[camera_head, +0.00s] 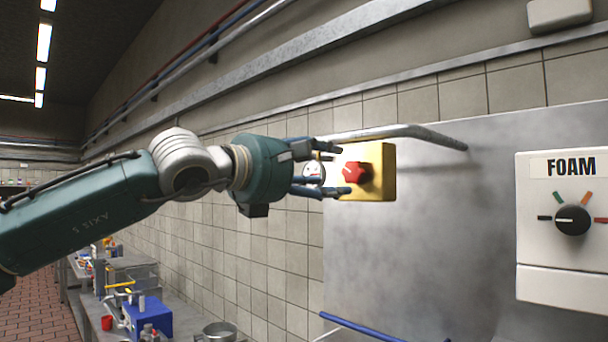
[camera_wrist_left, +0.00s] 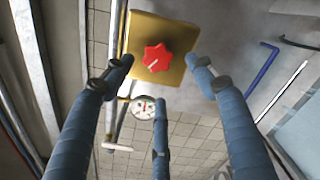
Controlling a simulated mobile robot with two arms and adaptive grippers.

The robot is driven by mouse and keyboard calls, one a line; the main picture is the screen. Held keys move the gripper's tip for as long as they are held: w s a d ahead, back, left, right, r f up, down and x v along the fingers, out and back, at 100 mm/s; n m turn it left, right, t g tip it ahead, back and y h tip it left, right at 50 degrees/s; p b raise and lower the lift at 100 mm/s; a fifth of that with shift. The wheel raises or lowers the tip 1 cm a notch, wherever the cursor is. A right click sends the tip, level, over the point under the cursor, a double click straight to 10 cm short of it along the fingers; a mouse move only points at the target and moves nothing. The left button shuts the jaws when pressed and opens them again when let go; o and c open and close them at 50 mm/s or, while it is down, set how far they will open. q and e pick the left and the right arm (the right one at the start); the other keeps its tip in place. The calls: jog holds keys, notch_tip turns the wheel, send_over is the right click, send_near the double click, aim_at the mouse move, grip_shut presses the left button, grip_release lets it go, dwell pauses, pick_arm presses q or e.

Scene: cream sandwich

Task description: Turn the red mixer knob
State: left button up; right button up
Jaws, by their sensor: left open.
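The red mixer knob (camera_head: 357,173) sits on the face of a yellow box (camera_head: 382,158) mounted on the wall. In the left wrist view the knob (camera_wrist_left: 157,58) is star-shaped with a light line on it, and the box (camera_wrist_left: 178,32) fills the top middle. My left gripper (camera_head: 330,170) is open and empty, just left of the knob in the head view. In the left wrist view its fingers (camera_wrist_left: 160,75) stand spread around the knob, and no finger clearly touches it. My right gripper is not in view.
A metal pipe (camera_head: 400,132) runs just above the yellow box. A round gauge (camera_head: 314,172) is behind my fingers. A white FOAM panel with a black dial (camera_head: 572,220) is on the right. A cluttered counter with a blue box (camera_head: 148,317) and a pot (camera_head: 218,331) lies below.

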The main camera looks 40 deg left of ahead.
pick_arm(q)
jog(key=s, duration=0.6)
jog(key=shift+s+a+f, duration=0.15)
jog(key=shift+s+a, duration=0.1)
jog(key=shift+a, duration=0.05)
